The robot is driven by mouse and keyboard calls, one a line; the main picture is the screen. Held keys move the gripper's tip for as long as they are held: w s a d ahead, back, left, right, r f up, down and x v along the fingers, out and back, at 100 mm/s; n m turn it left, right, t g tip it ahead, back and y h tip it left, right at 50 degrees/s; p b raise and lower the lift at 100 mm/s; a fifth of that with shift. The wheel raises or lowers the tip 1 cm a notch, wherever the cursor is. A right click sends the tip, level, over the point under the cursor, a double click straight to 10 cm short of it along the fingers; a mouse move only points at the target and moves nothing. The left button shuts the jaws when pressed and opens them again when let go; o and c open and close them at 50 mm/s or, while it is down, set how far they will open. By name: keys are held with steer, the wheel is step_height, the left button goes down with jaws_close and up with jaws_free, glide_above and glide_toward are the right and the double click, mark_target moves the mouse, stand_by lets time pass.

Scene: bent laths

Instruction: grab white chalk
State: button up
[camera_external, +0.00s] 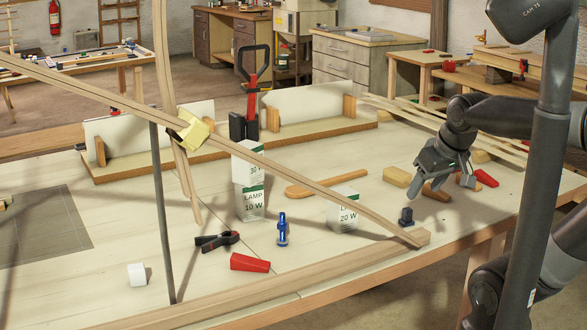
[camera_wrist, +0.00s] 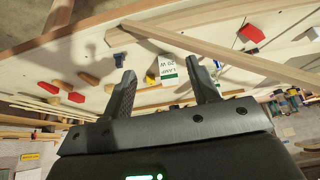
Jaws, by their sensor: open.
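The white chalk (camera_external: 137,274) is a small white block on the front left of the workbench, left of a red wedge (camera_external: 250,262) and apart from it. My gripper (camera_external: 428,185) hangs over the right part of the bench, far to the right of the chalk. In the wrist view its two fingers (camera_wrist: 160,70) stand apart with nothing held between them; a lamp box shows beyond them.
A long bent lath (camera_external: 310,185) slants across the bench between my gripper and the chalk. Lamp boxes (camera_external: 250,202), a blue figure-like tool (camera_external: 282,229) and a black clamp (camera_external: 216,240) stand or lie between. A dark upright rod (camera_external: 162,215) rises just right of the chalk.

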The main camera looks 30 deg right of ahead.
steer(key=w+a+r+n, duration=0.4)
steer(key=w+a, duration=0.4)
steer(key=w, duration=0.3)
steer(key=n+g+y, duration=0.4)
steer(key=n+g, duration=0.1)
steer(key=n, duration=0.7)
glide_above(136, 267)
steer(key=d, duration=0.4)
step_height(136, 267, down, 15)
steer(key=x, duration=1)
steer(key=shift+s+a+f, duration=0.1)
steer(key=shift+s+a, duration=0.05)
steer(key=shift+a, duration=0.2)
steer(key=c, duration=1.1)
steer(key=shift+y, duration=0.3)
